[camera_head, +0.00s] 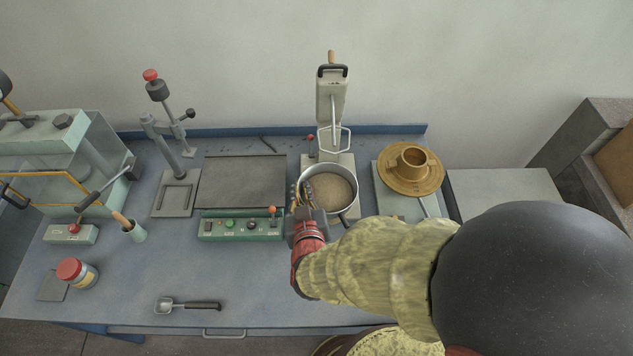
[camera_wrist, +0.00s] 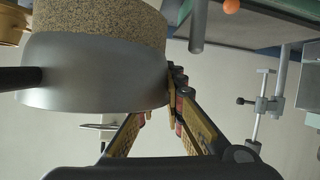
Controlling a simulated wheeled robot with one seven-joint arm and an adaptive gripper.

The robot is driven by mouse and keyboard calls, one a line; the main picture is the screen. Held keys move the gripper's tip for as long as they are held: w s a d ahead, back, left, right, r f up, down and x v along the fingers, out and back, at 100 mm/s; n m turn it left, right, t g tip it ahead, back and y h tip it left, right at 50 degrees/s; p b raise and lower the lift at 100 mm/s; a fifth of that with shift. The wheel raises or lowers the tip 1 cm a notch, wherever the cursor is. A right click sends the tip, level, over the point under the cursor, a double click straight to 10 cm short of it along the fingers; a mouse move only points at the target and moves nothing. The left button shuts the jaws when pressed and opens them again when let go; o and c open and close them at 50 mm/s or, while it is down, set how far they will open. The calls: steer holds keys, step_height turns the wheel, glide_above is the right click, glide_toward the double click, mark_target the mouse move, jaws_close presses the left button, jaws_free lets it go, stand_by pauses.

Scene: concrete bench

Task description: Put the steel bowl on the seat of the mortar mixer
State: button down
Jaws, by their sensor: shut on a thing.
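The steel bowl (camera_head: 353,206) is round and grey, with a sandy, speckled mass inside. It is at the front of the mortar mixer (camera_head: 331,105), under the mixer's paddle, and looks level. My gripper (camera_head: 302,194) is shut on the bowl's left side. The wrist view shows the bowl's smooth grey wall (camera_wrist: 90,75) close up, with my gripper's fingers (camera_wrist: 174,95) at its edge. The mixer's seat is mostly hidden beneath the bowl, and I cannot tell whether the bowl touches it.
A flow table with a brass ring (camera_head: 410,170) stands close right of the bowl. A green control box (camera_head: 240,226) with a dark plate is close left.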

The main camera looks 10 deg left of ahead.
mark_target(306, 178)
steer(key=w+f, duration=0.1)
steer(key=w, duration=0.1)
steer(key=w+b, duration=0.1)
steer(key=w, duration=0.1)
steer(key=w+f, duration=0.1)
steer(key=shift+w+a+f+b, duration=0.15)
steer(key=shift+w+f+b, duration=0.15)
steer(key=shift+w, duration=0.1)
steer(key=shift+w+a+f+b, duration=0.1)
steer(key=shift+w+f+b, duration=0.7)
steer(key=shift+f, duration=0.7)
steer(key=shift+w+a+f+b, duration=0.15)
steer(key=shift+w+f+b, duration=0.3)
steer(key=shift+w+f, duration=0.8)
steer(key=shift+w+a+f+b, duration=0.1)
steer(key=shift+w+f+b, duration=0.6)
steer(key=shift+f, duration=1)
steer(key=shift+f, duration=0.1)
steer(key=shift+f, duration=0.1)
steer(key=c, duration=1.9)
jaws_free()
steer(key=shift+s, duration=0.1)
